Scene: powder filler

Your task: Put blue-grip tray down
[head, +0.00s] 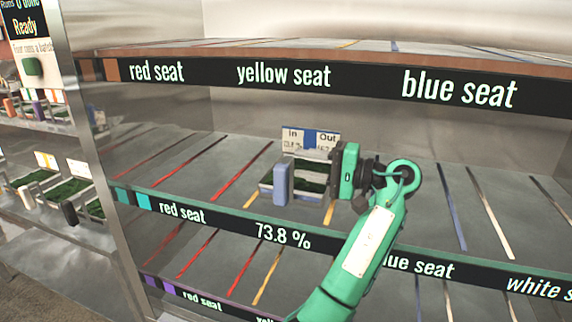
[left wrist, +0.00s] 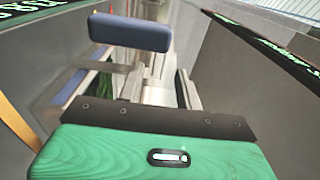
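The blue-grip tray (head: 308,191) is on the middle shelf, between the yellow lines. It has dark green contents, an upright blue grip (head: 282,184) at its front and an In/Out card (head: 310,139) at its back. My left gripper (head: 338,170) is just right of the tray, pointing left toward it. In the left wrist view the blue grip (left wrist: 130,32) is ahead of the green palm, beyond the fingers (left wrist: 155,92). The fingers look apart, with nothing seen between them; the fingertips are hidden in the head view. My right gripper is not in view.
The middle shelf's label strip (head: 285,236) reads 73.8 % below the tray. Another shelf (head: 350,71) overhangs above, close over my gripper. Other trays (head: 65,189) stand on a rack at left. The middle shelf is bare left of the tray.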

